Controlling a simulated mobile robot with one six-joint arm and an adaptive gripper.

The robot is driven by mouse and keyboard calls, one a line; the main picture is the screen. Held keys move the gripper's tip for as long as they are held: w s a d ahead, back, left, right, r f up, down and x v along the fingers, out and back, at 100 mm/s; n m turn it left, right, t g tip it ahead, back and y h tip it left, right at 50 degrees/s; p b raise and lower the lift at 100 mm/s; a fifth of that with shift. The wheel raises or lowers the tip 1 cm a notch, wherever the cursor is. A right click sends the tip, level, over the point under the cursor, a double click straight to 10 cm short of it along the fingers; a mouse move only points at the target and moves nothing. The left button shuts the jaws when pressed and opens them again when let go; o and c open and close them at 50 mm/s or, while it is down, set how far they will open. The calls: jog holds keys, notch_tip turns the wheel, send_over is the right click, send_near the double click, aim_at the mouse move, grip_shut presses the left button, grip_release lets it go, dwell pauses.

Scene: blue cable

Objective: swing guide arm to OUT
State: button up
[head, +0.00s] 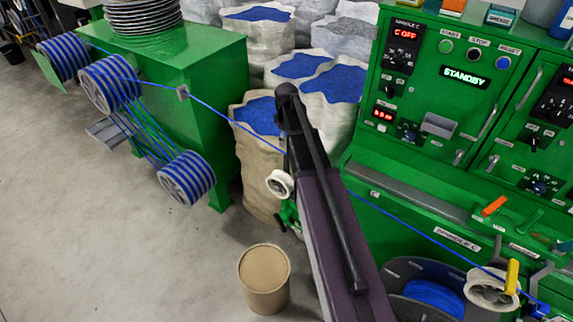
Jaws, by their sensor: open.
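A white pulley (492,288) with a yellow upright handle (512,276) sits at the lower right, by the "SPINDLE C" label. It may belong to the guide arm, but I cannot read an IN or OUT mark. A second white pulley (280,183) is at the middle, partly covered by my arm. The blue cable (420,228) runs from the reels at left, passes behind my arm, and slopes down to the lower right near the handled pulley. My arm rises from the bottom through the middle. I cannot make out my gripper's fingers.
A green control cabinet (462,115) reading STANDBY fills the right. A dark spool with blue cable (432,296) lies below it. A brown drum (264,278) stands on the floor. Sacks of blue granules (300,66) stand behind. Floor at left is clear.

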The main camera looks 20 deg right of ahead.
aim_at(287, 161)
jog(key=shift+f+b, duration=5.45)
jog(key=shift+f, duration=0.3)
grip_shut()
